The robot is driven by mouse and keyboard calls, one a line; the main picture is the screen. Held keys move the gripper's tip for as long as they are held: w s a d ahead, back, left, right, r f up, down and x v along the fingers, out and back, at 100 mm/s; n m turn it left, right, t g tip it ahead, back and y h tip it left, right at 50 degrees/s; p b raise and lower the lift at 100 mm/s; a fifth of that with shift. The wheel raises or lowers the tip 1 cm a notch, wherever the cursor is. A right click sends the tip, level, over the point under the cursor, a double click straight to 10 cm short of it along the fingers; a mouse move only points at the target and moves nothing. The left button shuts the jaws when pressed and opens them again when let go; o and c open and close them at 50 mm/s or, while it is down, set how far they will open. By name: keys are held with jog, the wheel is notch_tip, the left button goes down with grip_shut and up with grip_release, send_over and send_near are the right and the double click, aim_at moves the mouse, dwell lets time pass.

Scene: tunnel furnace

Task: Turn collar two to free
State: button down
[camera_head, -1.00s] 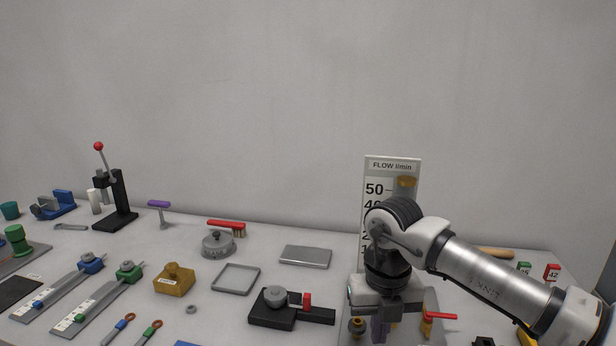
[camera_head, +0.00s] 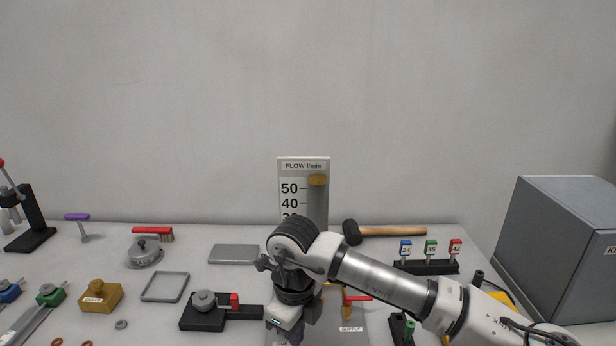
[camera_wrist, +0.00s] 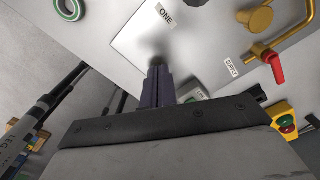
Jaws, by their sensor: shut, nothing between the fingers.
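My gripper (camera_wrist: 157,80) is shut and empty, its dark fingers together over the pale panel in the wrist view. The panel (camera_wrist: 145,35) carries a ONE label (camera_wrist: 166,13), with a dark knob (camera_wrist: 197,2) cut off at the top edge beside it. A SUPPLY label (camera_wrist: 232,62), a brass fitting (camera_wrist: 262,20) and a red-handled valve (camera_wrist: 273,68) are at the right. I cannot make out collar two; a small pale piece (camera_wrist: 192,94) is partly hidden behind the fingers. In the head view, my wrist covers part of the panel (camera_head: 350,341) below the FLOW gauge (camera_head: 303,190).
A black fixture with a red block (camera_head: 234,300) stands left of my wrist. A mallet (camera_head: 390,231) and a rack of numbered tags (camera_head: 427,267) lie behind and right. A large grey box (camera_head: 565,250) stands at the far right. The wrist view shows a green ring (camera_wrist: 68,9).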

notch_tip(320, 180, down, 5)
jog(key=b, duration=0.3)
jog(key=shift+r+b, duration=0.1)
jog(key=shift+b, duration=0.2)
jog(key=shift+s+d, duration=0.2)
jog(key=shift+s+a+b, duration=0.35)
jog(key=shift+s+b, duration=0.2)
jog(key=shift+b, duration=2.2)
jog(key=shift+w+a, duration=0.1)
jog(key=shift+a, duration=0.05)
jog(key=shift+a+b, duration=0.1)
jog(key=shift+b, duration=0.25)
jog(key=shift+a+r+p, duration=0.1)
jog(key=shift+r+p, duration=0.2)
jog(key=shift+r, duration=0.15)
jog(key=shift+r+p, duration=1.35)
jog(key=shift+r, duration=1.3)
